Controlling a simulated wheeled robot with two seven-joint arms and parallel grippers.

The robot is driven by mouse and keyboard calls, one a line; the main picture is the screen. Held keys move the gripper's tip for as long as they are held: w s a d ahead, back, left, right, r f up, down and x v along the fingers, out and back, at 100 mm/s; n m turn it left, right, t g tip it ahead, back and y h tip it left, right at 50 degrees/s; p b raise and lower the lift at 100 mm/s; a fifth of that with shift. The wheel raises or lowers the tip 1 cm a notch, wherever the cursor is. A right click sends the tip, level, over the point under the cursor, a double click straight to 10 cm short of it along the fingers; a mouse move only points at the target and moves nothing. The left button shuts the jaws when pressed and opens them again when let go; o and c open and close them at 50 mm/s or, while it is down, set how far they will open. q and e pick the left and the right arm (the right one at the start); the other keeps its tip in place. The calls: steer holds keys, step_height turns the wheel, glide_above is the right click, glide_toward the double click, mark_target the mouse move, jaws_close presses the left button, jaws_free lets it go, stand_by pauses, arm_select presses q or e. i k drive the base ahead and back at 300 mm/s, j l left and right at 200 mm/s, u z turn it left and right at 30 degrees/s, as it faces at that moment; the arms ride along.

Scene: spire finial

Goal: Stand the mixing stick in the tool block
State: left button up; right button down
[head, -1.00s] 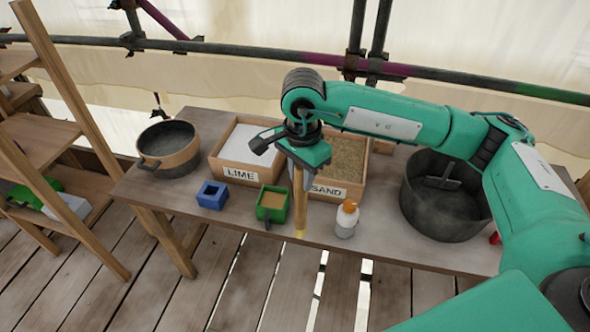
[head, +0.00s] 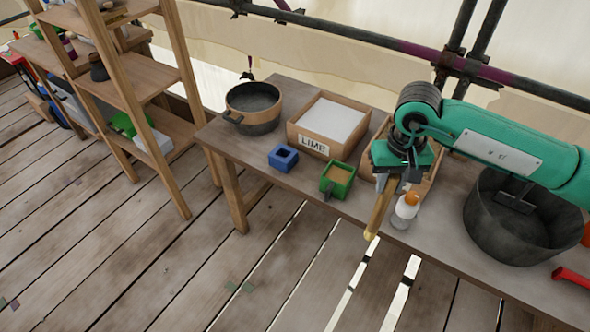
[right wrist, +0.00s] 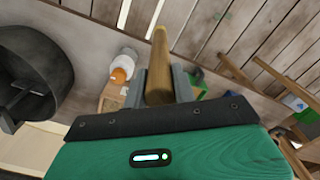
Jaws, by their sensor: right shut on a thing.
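The mixing stick (head: 379,212) is a light wooden rod. My right gripper (head: 388,182) is shut on it near its upper end, and it points down, slightly tilted, at the table's front edge. In the right wrist view the stick (right wrist: 159,62) stands out between the two grey fingers (right wrist: 161,86). The blue block with a square hole (head: 283,158), which looks like the tool block, sits on the table to the left of the stick, apart from it; its hole looks empty. My left gripper is not in view.
A green box with a handle (head: 337,181) stands between block and stick. A white bottle with orange cap (head: 405,210) is close right of the stick. The lime box (head: 313,144), a pot (head: 254,120) and a dark tub (head: 517,247) stand on the table (head: 241,148). Shelves (head: 150,79) are left.

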mark_target(283, 161)
steer(key=k+z, duration=0.3)
steer(key=k+l+z, duration=0.1)
steer(key=z, duration=0.25)
steer(key=i+j+z, duration=0.15)
steer(key=j+z, duration=0.15)
steer(key=j, duration=0.25)
steer(key=j+z, duration=0.25)
steer(key=j, duration=0.3)
steer(key=i+j, duration=0.1)
steer(key=j, duration=0.4)
steer(key=i+j, duration=0.1)
steer(key=j, duration=0.45)
steer(key=i+j, duration=0.1)
steer(key=j, duration=0.4)
steer(key=i+j, duration=0.15)
steer(key=j, duration=0.4)
